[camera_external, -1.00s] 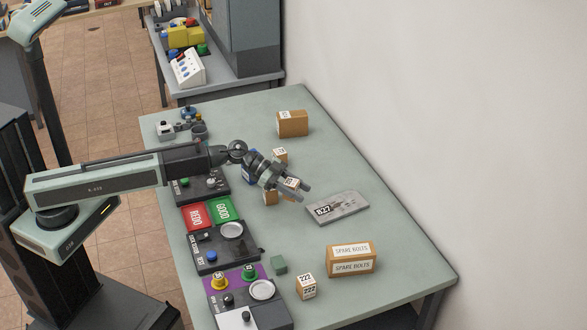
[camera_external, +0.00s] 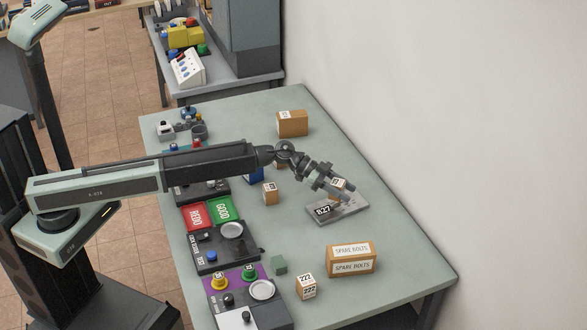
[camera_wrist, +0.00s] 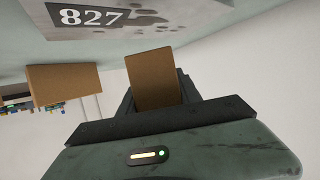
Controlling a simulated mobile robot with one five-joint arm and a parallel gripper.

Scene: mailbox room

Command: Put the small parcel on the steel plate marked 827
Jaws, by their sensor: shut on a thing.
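My gripper (camera_external: 342,193) is shut on a small brown parcel (camera_external: 339,184) with a white label. The gripper and parcel are over the back part of the grey steel plate marked 827 (camera_external: 350,209), which lies flat on the table. In the wrist view, the parcel's plain brown face (camera_wrist: 152,78) shows between the dark fingers, and the plate (camera_wrist: 190,14) with its 827 label fills the top. The parcel looks apart from the plate there, but I cannot tell the exact gap.
A spare bolts box (camera_external: 350,260) and a box marked 222 (camera_external: 306,287) stand in front of the plate. A small labelled box (camera_external: 270,193) is to its left, and a larger brown box (camera_external: 292,124) stands behind. Control panels (camera_external: 227,248) line the left edge; a wall is right.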

